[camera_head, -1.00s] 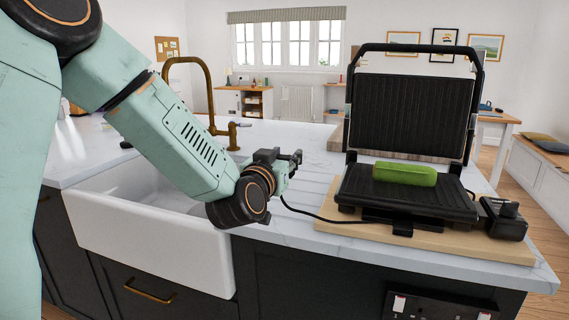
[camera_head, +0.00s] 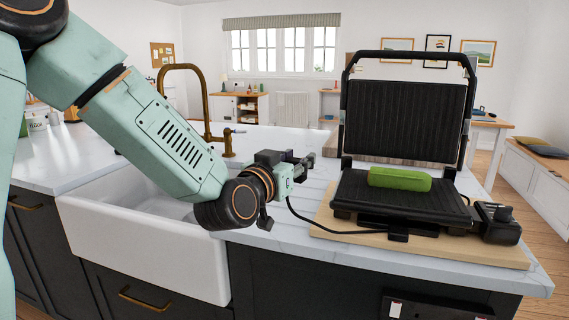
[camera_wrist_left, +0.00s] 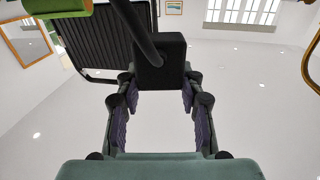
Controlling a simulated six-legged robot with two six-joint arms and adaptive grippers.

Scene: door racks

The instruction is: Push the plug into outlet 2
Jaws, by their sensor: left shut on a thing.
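My left gripper (camera_head: 300,164) is over the worktop, between the sink and the grill. It also shows in the left wrist view (camera_wrist_left: 160,105), its fingers shut on the black block-shaped plug (camera_wrist_left: 162,62). The plug's black cable runs away from it there. In the head view the plug is hard to make out at the gripper; the cable (camera_head: 335,229) runs to the grill. A black outlet panel (camera_head: 430,309) with white switches is on the dark cabinet front below the worktop, cut off by the bottom edge. Which socket is outlet 2 cannot be told. My right gripper is not in view.
An open black grill (camera_head: 404,110) with a green block (camera_head: 400,179) on its plate stands on a wooden board (camera_head: 508,257). A white sink (camera_head: 145,245) and brass tap (camera_head: 207,100) are at left. The worktop's front edge runs above the outlet panel.

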